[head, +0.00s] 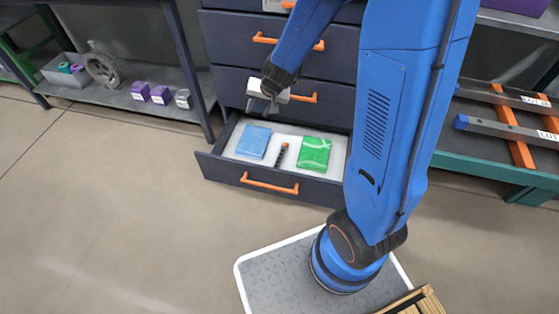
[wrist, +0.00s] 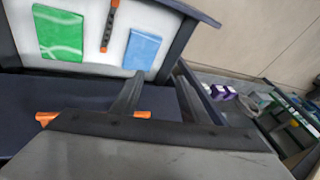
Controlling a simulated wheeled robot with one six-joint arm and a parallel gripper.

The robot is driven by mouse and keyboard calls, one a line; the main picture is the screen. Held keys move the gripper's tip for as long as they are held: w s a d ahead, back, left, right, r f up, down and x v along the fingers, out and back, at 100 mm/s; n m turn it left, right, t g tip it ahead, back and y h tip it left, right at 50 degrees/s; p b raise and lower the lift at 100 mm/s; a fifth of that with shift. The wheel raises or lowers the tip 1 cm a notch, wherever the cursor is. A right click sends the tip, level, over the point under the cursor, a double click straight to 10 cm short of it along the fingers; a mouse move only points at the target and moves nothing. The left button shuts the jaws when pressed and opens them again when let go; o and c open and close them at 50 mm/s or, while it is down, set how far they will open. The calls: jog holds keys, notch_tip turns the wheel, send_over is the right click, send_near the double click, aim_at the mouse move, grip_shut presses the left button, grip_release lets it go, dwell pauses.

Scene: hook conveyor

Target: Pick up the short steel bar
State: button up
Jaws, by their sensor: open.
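Two grey steel bars lie across orange supports on a rack at the right of the head view. The nearer bar (head: 510,131) has a blue end and a white label. The farther bar (head: 500,97) also has a label and is partly cut off by the picture edge. I cannot tell which is the short one. My gripper (head: 262,104) is open and empty above the back of an open drawer, far to the left of the bars. In the wrist view its two fingers (wrist: 166,95) stand apart with nothing between them.
The open drawer (head: 218,170) holds a blue packet (head: 253,141), a green packet (head: 314,155) and a dark stick with an orange end (head: 281,155). A shelf (head: 120,98) at left holds purple boxes and a grey bin. The floor at front left is clear.

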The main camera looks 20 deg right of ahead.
notch_tip(320, 180, down, 10)
jog(key=w+d+f+m+h, duration=0.1)
jog(key=w+d+m+h, duration=0.1)
jog(key=m+g+h, duration=0.1)
jog(key=g+h, duration=0.1)
send_near(279, 158)
jog(key=x, duration=0.3)
jog(key=shift+d, duration=0.1)
jog(key=shift+x, duration=2.6)
jog(key=shift+s, duration=0.1)
grip_shut()
